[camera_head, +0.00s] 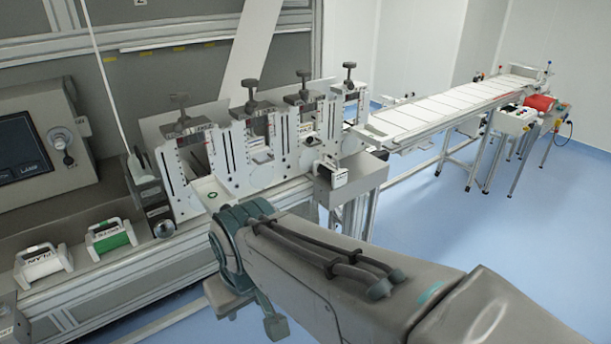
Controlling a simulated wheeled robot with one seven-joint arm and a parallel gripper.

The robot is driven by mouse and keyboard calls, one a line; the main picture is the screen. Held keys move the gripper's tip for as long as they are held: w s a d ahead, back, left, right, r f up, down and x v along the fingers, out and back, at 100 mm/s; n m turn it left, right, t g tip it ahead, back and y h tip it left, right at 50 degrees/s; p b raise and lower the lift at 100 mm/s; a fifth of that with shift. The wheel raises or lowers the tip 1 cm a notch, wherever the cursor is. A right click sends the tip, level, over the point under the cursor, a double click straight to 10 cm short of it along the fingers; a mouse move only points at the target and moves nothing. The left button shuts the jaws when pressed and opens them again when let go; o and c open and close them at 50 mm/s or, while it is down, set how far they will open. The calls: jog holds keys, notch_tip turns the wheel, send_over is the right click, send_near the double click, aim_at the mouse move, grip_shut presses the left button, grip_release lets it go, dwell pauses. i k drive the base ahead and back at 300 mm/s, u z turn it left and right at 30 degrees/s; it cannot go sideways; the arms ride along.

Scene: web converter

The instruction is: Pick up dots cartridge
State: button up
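Two handled cartridges stand on the grey machine ledge at the left. One has a green front (110,238), a white handle and a small label that I cannot read surely; it may be the dots cartridge. The other is a white cartridge (43,264) to its left, with a label that seems to read PLAIN. My arm reaches in from the lower right, and its wrist is in the lower middle, right of both cartridges and apart from them. My gripper's fingertips cannot be made out, and I see nothing held.
A row of upright white slotted plates with clamp knobs (250,150) stands right of the cartridges. A grey box (350,180) juts out there. A control panel (45,140) is behind the ledge. A white conveyor (450,105) runs back right. Blue floor (480,230) is open at right.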

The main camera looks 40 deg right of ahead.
aim_at(115, 238)
jog(key=u, duration=0.05)
jog(key=i, duration=1)
jog(key=u, duration=0.7)
jog(key=i, duration=0.45)
jog(key=u, duration=0.4)
